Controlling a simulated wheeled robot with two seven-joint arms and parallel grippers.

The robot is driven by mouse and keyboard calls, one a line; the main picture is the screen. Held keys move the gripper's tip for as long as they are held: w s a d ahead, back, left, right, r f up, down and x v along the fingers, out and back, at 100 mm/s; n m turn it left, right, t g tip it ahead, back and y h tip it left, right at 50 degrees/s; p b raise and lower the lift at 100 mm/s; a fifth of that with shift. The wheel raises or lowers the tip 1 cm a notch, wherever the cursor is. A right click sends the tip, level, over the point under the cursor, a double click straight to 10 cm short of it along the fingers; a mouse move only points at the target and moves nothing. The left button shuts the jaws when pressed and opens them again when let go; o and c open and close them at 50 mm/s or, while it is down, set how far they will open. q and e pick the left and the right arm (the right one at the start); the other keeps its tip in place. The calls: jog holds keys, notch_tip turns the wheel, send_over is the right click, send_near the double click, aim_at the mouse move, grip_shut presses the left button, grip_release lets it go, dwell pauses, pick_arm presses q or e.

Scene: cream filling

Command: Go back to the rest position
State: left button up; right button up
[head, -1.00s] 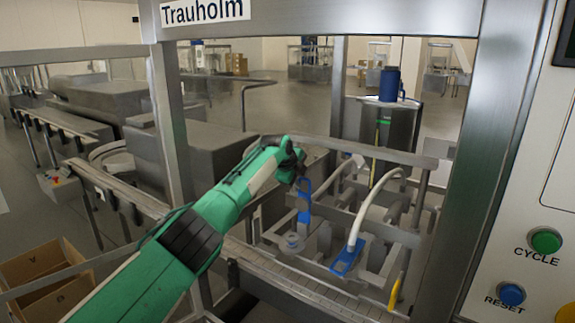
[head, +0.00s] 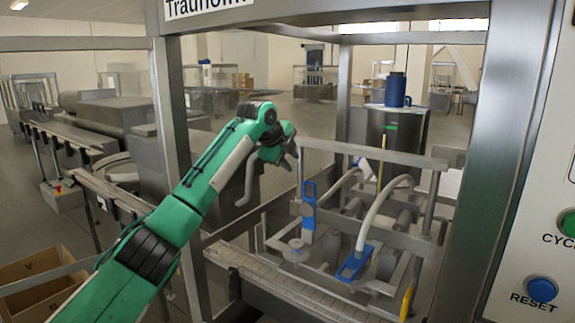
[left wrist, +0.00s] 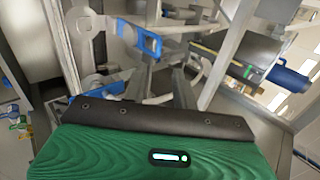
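My left arm reaches in from the left in the head view, bent at its upper joint. My left gripper (head: 291,156) hangs near the frame opening, above and left of the blue-handled fittings, apart from them. In the left wrist view its two dark fingers (left wrist: 163,78) stand apart with no object seen between them, so it looks open and empty. A blue handle (head: 309,193) stands upright on the filling machine, and it also shows in the left wrist view (left wrist: 150,43). A second blue fitting (head: 355,262) sits lower, with a pale hose. My right gripper is not in view.
A blue jug (head: 395,90) is on a metal cabinet behind. A conveyor (head: 285,292) runs below. A button panel (head: 530,250) is at far right. A cardboard box (head: 45,268) is at lower left.

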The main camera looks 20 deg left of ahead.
pick_arm(q)
jog(key=shift+s+a+r, duration=0.2)
jog(key=shift+s+r, duration=0.15)
jog(key=shift+r, duration=0.05)
